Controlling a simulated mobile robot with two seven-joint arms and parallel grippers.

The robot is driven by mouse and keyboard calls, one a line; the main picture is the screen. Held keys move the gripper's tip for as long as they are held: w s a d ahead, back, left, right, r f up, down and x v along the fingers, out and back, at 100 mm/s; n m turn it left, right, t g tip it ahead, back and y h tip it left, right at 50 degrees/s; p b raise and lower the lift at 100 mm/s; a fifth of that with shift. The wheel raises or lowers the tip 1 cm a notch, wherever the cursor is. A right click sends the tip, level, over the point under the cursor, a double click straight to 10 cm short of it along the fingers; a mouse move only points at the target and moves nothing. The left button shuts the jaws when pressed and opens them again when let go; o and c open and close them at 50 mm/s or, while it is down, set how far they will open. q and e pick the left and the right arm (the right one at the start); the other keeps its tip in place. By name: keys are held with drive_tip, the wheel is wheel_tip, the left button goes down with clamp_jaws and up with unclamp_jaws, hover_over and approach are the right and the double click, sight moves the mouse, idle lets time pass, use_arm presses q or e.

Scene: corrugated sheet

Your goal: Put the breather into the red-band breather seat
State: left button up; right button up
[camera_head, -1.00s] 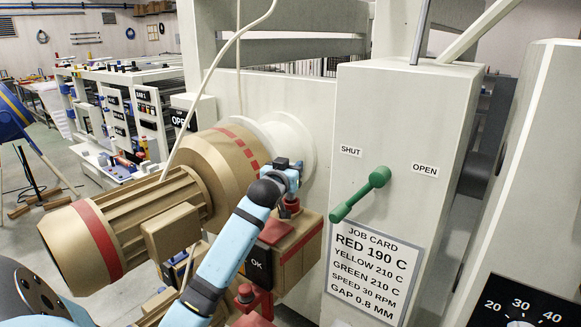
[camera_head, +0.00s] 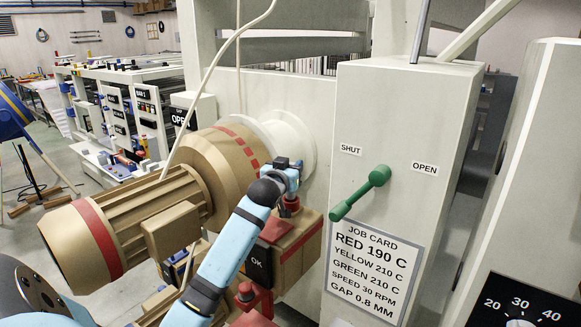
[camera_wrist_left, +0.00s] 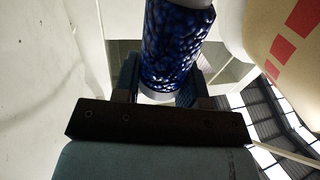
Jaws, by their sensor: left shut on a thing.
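My left gripper (camera_head: 291,186) is beside the tan motor flange with red marks, pointing down over the tan gearbox box (camera_head: 300,245). In the left wrist view its two dark fingers are shut on the breather (camera_wrist_left: 175,45), a blue speckled cylinder with a pale end ring. The breather cannot be made out in the head view. A small red fitting (camera_head: 291,204) stands on the box just below the gripper; I cannot tell whether the breather touches it, or whether it is the red-band seat. My right gripper is not in view.
The tan motor (camera_head: 130,225) with a red band lies left of the gripper, close to it. The white machine wall (camera_head: 330,110) and a cabinet with a green lever (camera_head: 362,193) stand to the right. Another red fitting (camera_head: 246,291) is below my arm. A pale cable hangs over the motor.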

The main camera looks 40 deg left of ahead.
use_arm(q)
drive_tip(key=shift+f+b, duration=0.4)
drive_tip(key=shift+f, duration=0.6)
drive_tip(key=o, duration=1)
drive_tip(key=shift+s+d+f, duration=0.15)
drive_tip(key=shift+s, duration=0.1)
drive_tip(key=b+v, duration=0.1)
drive_tip(key=v, duration=0.5)
drive_tip(key=b+v, duration=0.2)
drive_tip(key=v, duration=0.5)
drive_tip(key=shift+s+d+r, duration=0.1)
drive_tip(key=shift+s+r, duration=0.1)
drive_tip(key=shift+r, duration=0.05)
